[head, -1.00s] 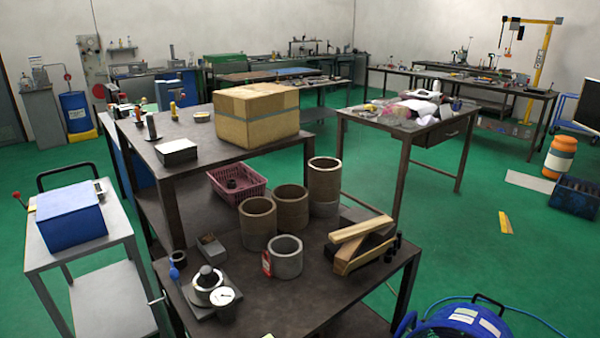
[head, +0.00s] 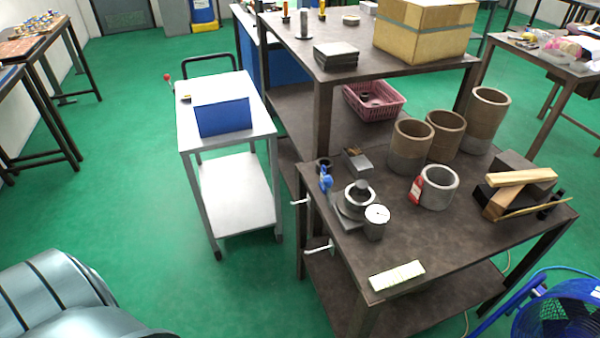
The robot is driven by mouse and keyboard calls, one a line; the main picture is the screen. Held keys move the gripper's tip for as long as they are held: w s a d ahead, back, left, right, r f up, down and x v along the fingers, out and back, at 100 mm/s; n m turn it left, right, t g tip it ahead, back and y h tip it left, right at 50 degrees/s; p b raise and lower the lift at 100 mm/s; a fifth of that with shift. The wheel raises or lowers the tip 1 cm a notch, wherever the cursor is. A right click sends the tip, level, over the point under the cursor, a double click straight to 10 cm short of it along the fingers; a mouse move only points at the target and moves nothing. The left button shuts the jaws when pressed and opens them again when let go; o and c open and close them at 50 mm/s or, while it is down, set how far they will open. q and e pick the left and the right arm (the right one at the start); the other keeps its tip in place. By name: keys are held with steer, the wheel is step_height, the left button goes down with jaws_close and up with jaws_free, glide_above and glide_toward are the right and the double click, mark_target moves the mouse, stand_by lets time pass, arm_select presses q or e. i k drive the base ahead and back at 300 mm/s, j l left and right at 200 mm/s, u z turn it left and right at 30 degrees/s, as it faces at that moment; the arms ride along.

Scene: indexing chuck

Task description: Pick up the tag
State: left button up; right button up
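The tag (head: 416,189) is small and red with some white on it. It stands upright at the left side of a short grey ring (head: 439,187) on the dark workbench (head: 345,255). It looks to be against the ring's outer wall; I cannot tell whether it is tied on or leaning. Neither of my grippers shows in the head view.
Left of the tag stand a chuck-like fixture (head: 352,208), a grey cup with a white dial (head: 376,224) and a blue item (head: 326,179). Tall brown cylinders (head: 411,148) stand behind; wooden bars (head: 520,178) lie right. A pale strip (head: 397,276) lies at the front edge.

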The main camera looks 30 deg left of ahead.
mark_target(324, 189)
steer(key=i+j, duration=0.1)
steer(key=j, duration=0.3)
steer(key=i+j+z, duration=0.1)
steer(key=j, duration=0.75)
steer(key=i+j+z, duration=0.1)
steer(key=i+j, duration=0.15)
steer(key=i, duration=0.2)
